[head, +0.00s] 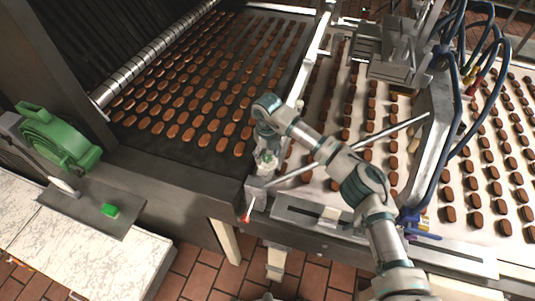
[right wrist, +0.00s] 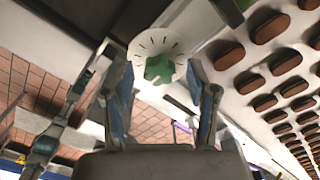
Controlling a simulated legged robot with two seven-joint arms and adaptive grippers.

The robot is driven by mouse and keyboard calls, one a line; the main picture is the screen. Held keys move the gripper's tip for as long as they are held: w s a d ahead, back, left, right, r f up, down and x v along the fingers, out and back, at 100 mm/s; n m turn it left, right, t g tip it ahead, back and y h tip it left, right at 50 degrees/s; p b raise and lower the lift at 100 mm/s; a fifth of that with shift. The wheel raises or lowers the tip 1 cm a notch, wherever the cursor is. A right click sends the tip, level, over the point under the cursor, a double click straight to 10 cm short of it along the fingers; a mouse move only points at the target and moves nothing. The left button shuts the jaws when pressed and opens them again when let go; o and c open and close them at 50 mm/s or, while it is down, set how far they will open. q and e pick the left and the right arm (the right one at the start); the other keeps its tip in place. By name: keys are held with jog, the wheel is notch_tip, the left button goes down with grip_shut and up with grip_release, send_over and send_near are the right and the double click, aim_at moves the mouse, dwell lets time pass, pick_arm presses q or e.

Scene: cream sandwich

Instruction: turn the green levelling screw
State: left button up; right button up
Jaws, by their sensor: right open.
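The green levelling screw (right wrist: 160,69) is a green knob in the middle of a round white dial (right wrist: 143,45) with dark tick marks. In the right wrist view it lies between the fingertips of my right gripper (right wrist: 155,80). The fingers are open, one on each side of the dial; whether either touches it I cannot tell. In the head view my right gripper (head: 266,160) points down beside the belt's front edge and largely hides the screw. My left gripper does not show in the head view.
A dark belt (head: 170,155) carries rows of brown biscuits, and a pale belt (head: 400,175) continues right. A metal rod (head: 385,135) crosses near my right arm. Blue hoses (head: 465,115) hang at the right. A green motor (head: 60,138) and a green button (head: 110,210) are left.

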jog(key=shift+a, duration=0.2)
jog(key=c, duration=0.3)
jog(key=shift+d, duration=0.15)
grip_shut()
jog(key=shift+n, duration=0.3)
